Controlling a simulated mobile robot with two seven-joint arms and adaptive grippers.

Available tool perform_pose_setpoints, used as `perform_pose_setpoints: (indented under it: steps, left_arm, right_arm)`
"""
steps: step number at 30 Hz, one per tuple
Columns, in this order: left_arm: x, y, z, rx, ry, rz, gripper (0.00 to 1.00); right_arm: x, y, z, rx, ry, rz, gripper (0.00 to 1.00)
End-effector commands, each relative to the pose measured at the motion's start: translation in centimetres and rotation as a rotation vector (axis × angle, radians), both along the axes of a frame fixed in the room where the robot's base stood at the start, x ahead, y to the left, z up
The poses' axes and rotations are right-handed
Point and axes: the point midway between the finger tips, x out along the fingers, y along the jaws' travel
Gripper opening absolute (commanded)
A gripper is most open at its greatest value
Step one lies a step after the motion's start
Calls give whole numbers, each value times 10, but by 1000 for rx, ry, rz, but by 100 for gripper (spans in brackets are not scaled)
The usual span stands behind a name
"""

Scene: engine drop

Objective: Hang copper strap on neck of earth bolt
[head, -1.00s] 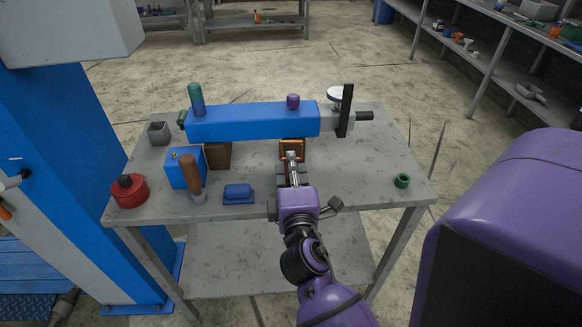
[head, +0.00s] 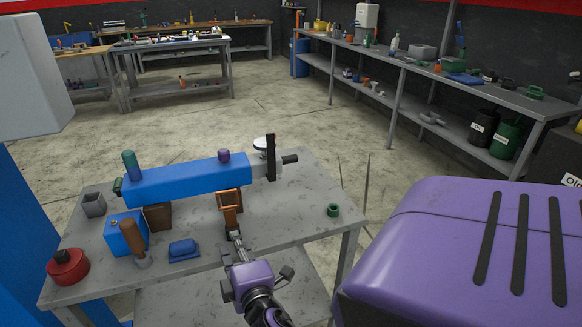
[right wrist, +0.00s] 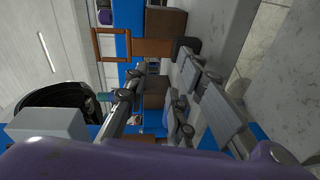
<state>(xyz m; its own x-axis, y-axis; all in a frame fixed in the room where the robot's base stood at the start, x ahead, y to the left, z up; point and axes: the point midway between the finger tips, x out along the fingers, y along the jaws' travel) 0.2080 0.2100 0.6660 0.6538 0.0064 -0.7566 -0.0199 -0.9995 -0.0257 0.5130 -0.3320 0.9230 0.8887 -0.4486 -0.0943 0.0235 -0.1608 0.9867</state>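The copper strap (head: 229,198) is an orange-brown piece with a frame-like opening at its far end. It stands out from the tip of my right gripper (head: 235,238), which is closed on its near end, above the table in front of the blue beam. In the right wrist view the strap (right wrist: 112,32) shows its open loop at the left, and its solid end lies between the fingertips (right wrist: 163,60). I cannot pick out the earth bolt with certainty. My left gripper is not in view.
The grey table (head: 285,215) carries a blue beam (head: 185,181), a blue box (head: 124,236), a brown-handled tool (head: 134,243), a blue block (head: 184,249), a red can (head: 67,267) and a green ring (head: 333,210). The table's right side is mostly clear.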

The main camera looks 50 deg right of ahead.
Motion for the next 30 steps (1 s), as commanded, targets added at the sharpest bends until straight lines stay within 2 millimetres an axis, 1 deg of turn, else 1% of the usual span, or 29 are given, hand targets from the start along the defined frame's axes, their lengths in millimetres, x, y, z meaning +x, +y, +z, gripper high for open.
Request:
perform_pose_setpoints:
  steps: [1, 2, 3, 5, 6, 8, 9, 12, 15, 16, 18, 20, 24, 26, 28, 30]
  left_arm:
    - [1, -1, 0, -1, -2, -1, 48]
    - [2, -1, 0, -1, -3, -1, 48]
    - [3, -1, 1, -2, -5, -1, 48]
    - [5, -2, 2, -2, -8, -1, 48]
    - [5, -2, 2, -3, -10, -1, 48]
    - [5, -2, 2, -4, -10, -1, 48]
    - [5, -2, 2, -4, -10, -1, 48]
    - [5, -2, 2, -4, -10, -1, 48]
    - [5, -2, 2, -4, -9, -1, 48]
    - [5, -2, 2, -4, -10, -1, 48]
    - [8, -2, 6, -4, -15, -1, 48]
    - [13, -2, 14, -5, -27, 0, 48]
    - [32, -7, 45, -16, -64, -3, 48]
    - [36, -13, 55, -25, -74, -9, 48]
    - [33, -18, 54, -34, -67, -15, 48]
    - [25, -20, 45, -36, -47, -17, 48]
  right_arm:
    - [-21, 7, -37, 107, 38, 21, 24]
    - [-35, 13, -58, 189, 55, 32, 24]
    - [-56, 22, -87, 309, 82, 39, 24]
    - [-93, 39, -129, 500, 125, 35, 24]
    - [-119, 50, -154, 627, 153, 19, 24]
    - [-159, 66, -185, 805, 194, -19, 24]
    - [-186, 77, -203, 914, 219, -52, 24]
    - [-242, 99, -233, 1136, 266, -143, 24]
    - [-280, 114, -248, 1279, 292, -220, 24]
    - [-288, 118, -251, 1309, 297, -237, 24]
    - [-298, 123, -252, 1351, 301, -261, 24]
    - [-299, 125, -247, 1368, 300, -265, 24]
    - [-285, 132, -220, 1382, 284, -239, 24]
    - [-280, 135, -211, 1387, 279, -228, 24]
    - [-280, 136, -209, 1388, 281, -226, 24]
    - [-284, 136, -214, 1388, 291, -233, 24]
